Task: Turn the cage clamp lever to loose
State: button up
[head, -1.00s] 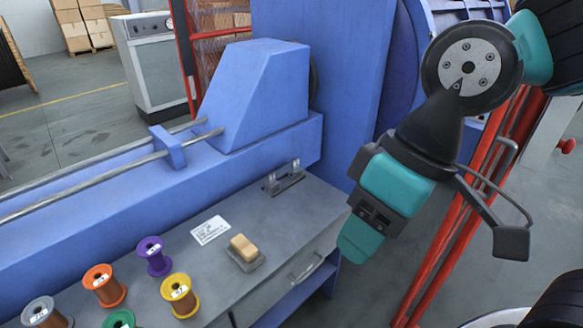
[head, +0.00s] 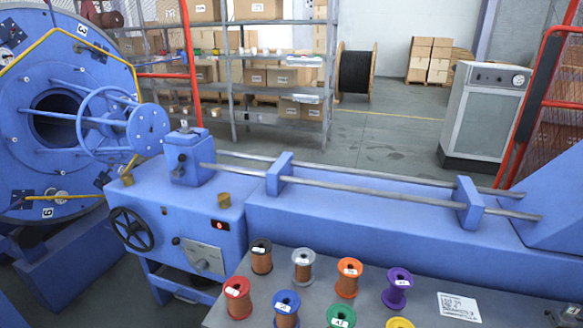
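The blue strander cage (head: 45,115) stands at the left in the head view, with a spoked blue wheel (head: 122,125) in front of it. A small block with dark knobs (head: 187,160) stands on top of the housing. I cannot tell which of these is the cage clamp lever, nor its setting. My gripper is not in the view now.
A grey table (head: 390,293) with several coloured wire spools (head: 348,278) and a white label card (head: 459,307) is in front. Long metal rods (head: 370,187) run along the blue bed. Shelves (head: 265,65), a grey cabinet (head: 483,113) and red fencing (head: 545,95) stand behind.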

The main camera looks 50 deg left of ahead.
aim_at(177, 173)
jog(key=u, duration=2.65)
jog(key=i, duration=1.2)
jog(key=z, duration=0.15)
